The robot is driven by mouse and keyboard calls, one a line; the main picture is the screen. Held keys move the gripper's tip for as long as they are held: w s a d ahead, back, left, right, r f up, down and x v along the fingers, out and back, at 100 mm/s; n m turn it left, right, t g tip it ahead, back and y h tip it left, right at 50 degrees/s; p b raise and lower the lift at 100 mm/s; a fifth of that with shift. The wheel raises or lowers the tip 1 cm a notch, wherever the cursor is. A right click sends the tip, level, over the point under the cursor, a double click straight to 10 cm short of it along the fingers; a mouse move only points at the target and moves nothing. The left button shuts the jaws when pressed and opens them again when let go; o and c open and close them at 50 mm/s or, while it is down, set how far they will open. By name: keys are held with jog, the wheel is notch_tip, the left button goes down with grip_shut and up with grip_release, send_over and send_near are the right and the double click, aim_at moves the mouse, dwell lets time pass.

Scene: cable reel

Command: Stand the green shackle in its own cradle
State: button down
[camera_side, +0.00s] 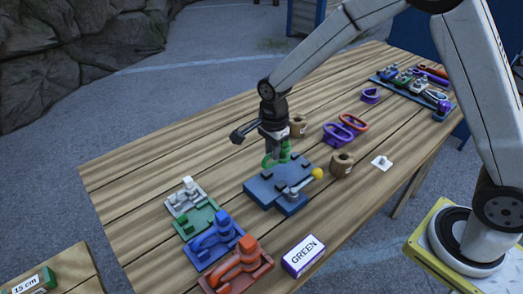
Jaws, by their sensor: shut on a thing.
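My gripper (277,150) points down over the blue fixture block (262,190) in the middle of the table. It is shut on the green shackle (268,160), which is partly hidden by the jaws. The shackle is right at the top of the block; I cannot tell whether it touches it. The green cradle (201,221) sits at the left front of the table, between a whitish cradle (184,197) and a blue cradle (215,242). A small block labelled GREEN (303,257) lies at the front edge.
An orange cradle (238,264) stands nearest the front. Brown pieces (341,165) and purple (338,134) and orange (355,122) loops lie to the right. A blue tray (443,112) is at the back right.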

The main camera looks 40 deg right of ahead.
jog(key=w+a, duration=0.3)
jog(key=a, duration=2)
jog(key=shift+w+f, duration=0.1)
jog(key=shift+f, duration=0.3)
jog(key=shift+f, duration=2.75)
jog(key=shift+f, duration=0.45)
jog(key=c, duration=0.6)
grip_release()
jog(key=shift+o, duration=0.2)
